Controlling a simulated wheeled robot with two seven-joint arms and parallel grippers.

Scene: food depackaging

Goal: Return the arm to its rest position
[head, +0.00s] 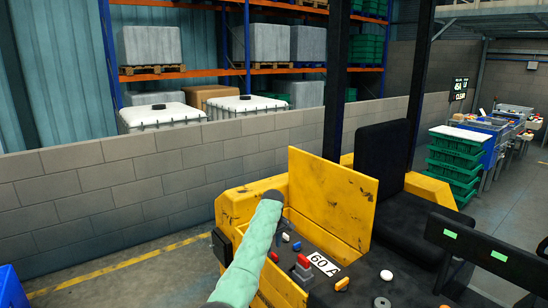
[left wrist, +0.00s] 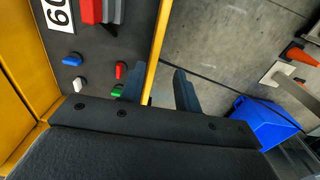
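My left arm (head: 246,252) in its pale green sleeve reaches up from the bottom of the head view, over the left edge of the yellow machine's control panel. It ends in a dark tip there, and no fingers can be made out. My right gripper is in neither view.
The yellow machine (head: 330,195) carries a red lever (head: 303,263), several knobs and a 60 A label (head: 322,264). A block wall (head: 150,165) runs behind. Green crates (head: 456,155) stand at right. A blue bin (left wrist: 262,122) sits on the floor, with open floor beside it.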

